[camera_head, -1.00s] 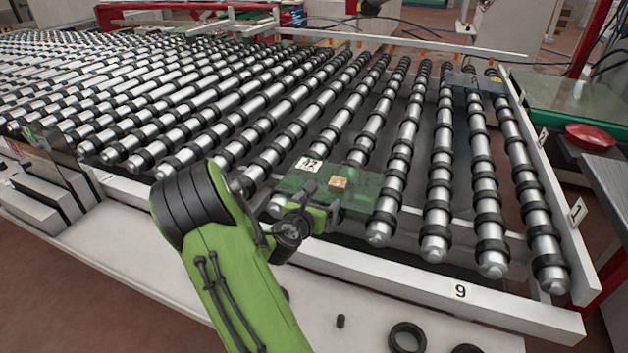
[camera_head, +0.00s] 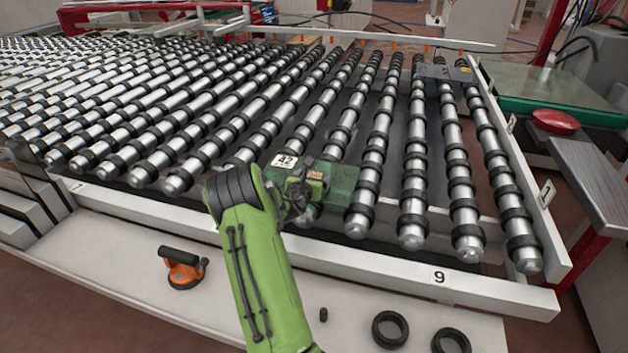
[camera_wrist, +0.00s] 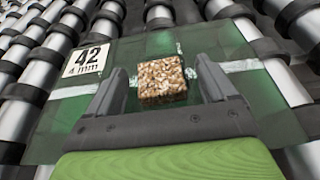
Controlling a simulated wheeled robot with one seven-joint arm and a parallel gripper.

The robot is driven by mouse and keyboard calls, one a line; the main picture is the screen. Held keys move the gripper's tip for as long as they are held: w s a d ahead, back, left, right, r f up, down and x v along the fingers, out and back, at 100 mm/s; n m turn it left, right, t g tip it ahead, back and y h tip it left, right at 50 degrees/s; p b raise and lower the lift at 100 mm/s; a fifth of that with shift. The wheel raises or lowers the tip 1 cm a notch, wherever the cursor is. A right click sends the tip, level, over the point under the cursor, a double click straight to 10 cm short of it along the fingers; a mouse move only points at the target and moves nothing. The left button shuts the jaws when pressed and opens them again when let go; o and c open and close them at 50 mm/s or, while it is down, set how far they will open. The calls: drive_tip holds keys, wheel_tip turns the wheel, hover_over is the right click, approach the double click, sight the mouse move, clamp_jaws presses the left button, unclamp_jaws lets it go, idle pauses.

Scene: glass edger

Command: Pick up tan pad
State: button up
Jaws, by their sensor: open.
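The tan pad (camera_wrist: 161,79) is a small speckled cork-like block lying on a green glass sheet (camera_wrist: 50,132) in the wrist view. In the head view the pad (camera_head: 315,175) shows just past my gripper, partly hidden by it. My gripper (camera_wrist: 162,84) is open, with one finger to the left of the pad and one to the right. Gaps show between the fingers and the pad, so the pad does not look gripped. A white label reading 42 (camera_wrist: 88,61) sits on the glass, left of the pad.
The glass lies on a conveyor of metal rollers with black rings (camera_head: 411,190). A white frame rail (camera_head: 400,275) runs along the front. An orange-and-black suction lifter (camera_head: 183,270) and black rings (camera_head: 390,329) lie on the white ledge. A red object (camera_head: 556,121) is at the right.

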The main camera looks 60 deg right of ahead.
drive_tip(key=c, duration=1.1)
drive_tip(key=shift+r, duration=0.1)
